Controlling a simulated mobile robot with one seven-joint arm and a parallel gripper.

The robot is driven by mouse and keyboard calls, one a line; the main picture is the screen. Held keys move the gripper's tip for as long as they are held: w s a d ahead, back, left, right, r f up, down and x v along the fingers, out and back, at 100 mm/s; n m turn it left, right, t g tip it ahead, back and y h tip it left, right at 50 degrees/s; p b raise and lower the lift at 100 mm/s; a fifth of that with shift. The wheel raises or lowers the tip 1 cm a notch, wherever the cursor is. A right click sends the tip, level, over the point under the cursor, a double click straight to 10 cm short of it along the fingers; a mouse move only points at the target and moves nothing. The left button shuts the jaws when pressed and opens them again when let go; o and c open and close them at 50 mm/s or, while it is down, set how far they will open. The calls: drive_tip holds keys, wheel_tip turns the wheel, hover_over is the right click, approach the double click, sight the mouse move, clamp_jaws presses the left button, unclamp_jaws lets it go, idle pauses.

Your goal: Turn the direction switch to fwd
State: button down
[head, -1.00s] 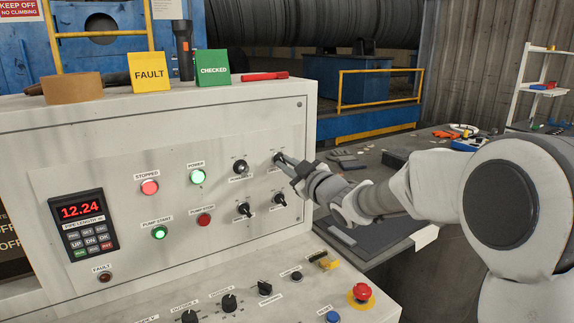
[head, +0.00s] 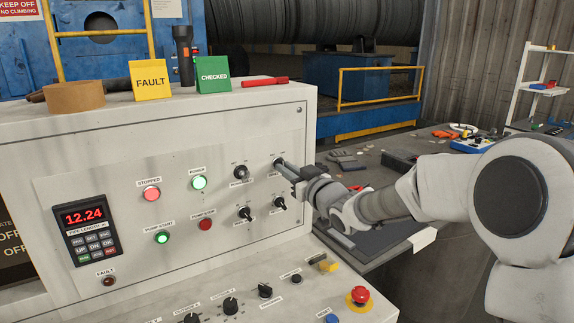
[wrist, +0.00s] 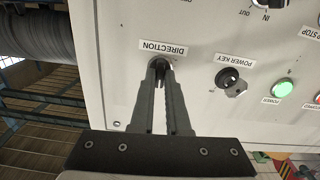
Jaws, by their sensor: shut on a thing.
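In the head view my gripper (head: 284,166) reaches the panel from the right, at the upper right switch. The fingers hide most of the knob and its position marks, so I cannot read which way it points.
The power key switch (head: 240,172) is just left of the gripper, and two black knobs (head: 245,213) (head: 280,203) sit below. A green lamp (head: 199,183) and a red lamp (head: 152,194) are lit. A red emergency button (head: 360,294) stands on the lower console.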

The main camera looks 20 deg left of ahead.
drive_tip(key=shift+m+p, duration=1.45)
drive_tip(key=shift+m, duration=1.85)
drive_tip(key=c, duration=0.9)
unclamp_jaws()
drive_tip(key=shift+d, duration=0.1)
drive_tip(key=v, duration=1.7)
drive_tip(key=shift+s+p, duration=0.2)
drive_tip(key=shift+p, duration=0.2)
